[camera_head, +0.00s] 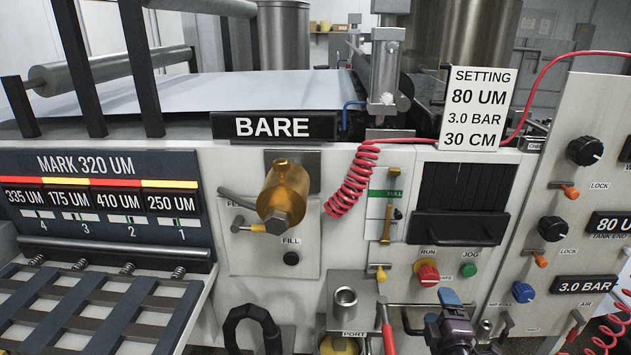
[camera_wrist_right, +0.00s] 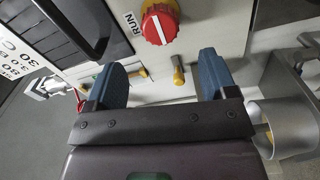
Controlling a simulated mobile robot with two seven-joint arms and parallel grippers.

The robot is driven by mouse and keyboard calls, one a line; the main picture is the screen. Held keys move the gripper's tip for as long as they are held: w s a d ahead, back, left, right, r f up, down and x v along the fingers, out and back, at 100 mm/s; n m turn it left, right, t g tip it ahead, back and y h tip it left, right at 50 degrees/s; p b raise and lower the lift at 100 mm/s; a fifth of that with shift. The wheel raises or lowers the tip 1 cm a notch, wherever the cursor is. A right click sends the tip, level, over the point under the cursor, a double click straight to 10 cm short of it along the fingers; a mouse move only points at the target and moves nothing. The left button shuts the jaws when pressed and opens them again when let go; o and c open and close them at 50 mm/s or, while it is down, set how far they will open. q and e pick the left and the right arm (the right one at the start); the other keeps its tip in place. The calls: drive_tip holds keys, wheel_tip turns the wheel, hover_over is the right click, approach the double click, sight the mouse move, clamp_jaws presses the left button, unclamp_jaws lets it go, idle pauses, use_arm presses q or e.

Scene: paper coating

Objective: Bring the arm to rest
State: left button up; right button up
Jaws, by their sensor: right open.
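My right gripper (camera_head: 447,302) is at the lower right of the head view, in front of the machine's front panel and below the red RUN knob (camera_head: 428,273). In the right wrist view my right gripper (camera_wrist_right: 161,72) shows its two blue fingers wide apart with nothing between them. The RUN knob (camera_wrist_right: 160,25) is beyond the fingertips, and a small yellow-tipped lever (camera_wrist_right: 179,75) shows between and beyond the fingers. My left gripper is not in view.
A metal cup (camera_head: 345,302) stands above the PORT label, left of the gripper. A red-handled lever (camera_head: 387,330) is close to the gripper's left. A coiled red hose (camera_head: 350,185) hangs higher up. The right panel (camera_head: 590,215) carries knobs and small levers.

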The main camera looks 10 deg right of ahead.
drive_tip(key=s+a+f+m+g+y, duration=0.2)
drive_tip(key=s+f+m, duration=0.4)
drive_tip(key=s, duration=0.4)
drive_tip(key=s+a+f+m+g+y, duration=0.1)
drive_tip(key=s+a+f+m+g, duration=0.3)
drive_tip(key=s, duration=0.6)
wheel_tip(320, 180, down, 3)
drive_tip(key=a+m, duration=0.2)
drive_tip(key=shift+s+m+y, duration=0.15)
drive_tip(key=shift+m+y, duration=0.15)
drive_tip(key=shift+y, duration=0.1)
drive_tip(key=shift+f, duration=0.1)
